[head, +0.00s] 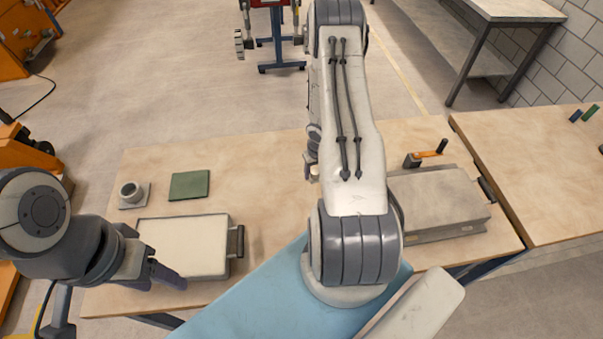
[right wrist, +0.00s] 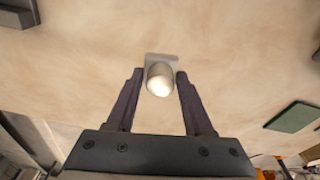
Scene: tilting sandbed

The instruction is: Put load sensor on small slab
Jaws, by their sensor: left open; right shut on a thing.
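My right gripper (right wrist: 160,85) is shut on a small white round-topped piece with a pale square plate, which I take for the load sensor (right wrist: 159,79). In the head view my right arm hides most of this gripper; a small pale bit (head: 314,172) shows beside the arm, above the table. A flat green slab (head: 189,185) lies on the table to the left of it, apart from it. The green slab also shows at the right of the right wrist view (right wrist: 293,117). My left gripper (head: 155,269) is open beside the front left of a cream-topped tray.
The cream-topped tray (head: 185,245) has a dark handle. A grey cup-like piece on a square plate (head: 131,194) stands at the left. A grey box (head: 440,198) and an orange-handled tool (head: 425,154) are at the right. The table between green slab and right arm is clear.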

